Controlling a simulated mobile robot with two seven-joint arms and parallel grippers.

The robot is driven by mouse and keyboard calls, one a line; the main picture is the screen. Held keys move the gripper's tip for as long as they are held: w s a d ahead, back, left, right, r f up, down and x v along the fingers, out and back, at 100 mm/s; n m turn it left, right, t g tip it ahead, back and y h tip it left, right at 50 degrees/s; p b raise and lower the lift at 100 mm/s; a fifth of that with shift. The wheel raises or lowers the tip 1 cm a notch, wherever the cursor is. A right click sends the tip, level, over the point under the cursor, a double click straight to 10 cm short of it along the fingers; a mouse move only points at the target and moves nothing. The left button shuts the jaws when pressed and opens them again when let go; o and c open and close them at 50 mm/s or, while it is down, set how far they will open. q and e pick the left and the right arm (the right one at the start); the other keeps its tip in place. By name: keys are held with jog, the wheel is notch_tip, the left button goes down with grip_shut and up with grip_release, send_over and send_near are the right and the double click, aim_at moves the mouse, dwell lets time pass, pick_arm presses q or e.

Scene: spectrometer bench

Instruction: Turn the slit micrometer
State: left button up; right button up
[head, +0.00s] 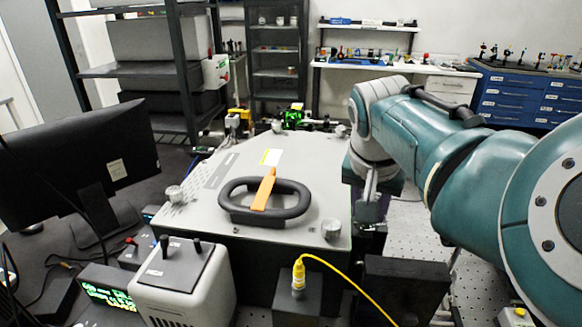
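The spectrometer is a grey-lidded box (225,170) in the middle, with a black handle (235,205) and an orange strap on its lid. My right arm comes in from the right, and its gripper (370,212) points down beside the box's right side, near its front corner. The fingertips are small and dark there, and I cannot tell whether they are apart or closed. I cannot make out the slit micrometer; it may be hidden behind the gripper or by the box's side. My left gripper is not in view.
A black monitor (80,155) stands at the left. A grey unit (185,285) with two black knobs, a green-lit display (108,294) and a yellow cable connector (298,275) are in front. A dark block (405,288) stands front right. Perforated bench surface (408,222) shows right of the gripper.

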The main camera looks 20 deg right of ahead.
jog(key=shift+o, duration=1)
jog(key=shift+r, duration=0.1)
jog(key=shift+s+a+r, duration=0.1)
jog(key=shift+r, duration=0.2)
jog(key=v, duration=0.9)
jog(key=shift+p, duration=0.45)
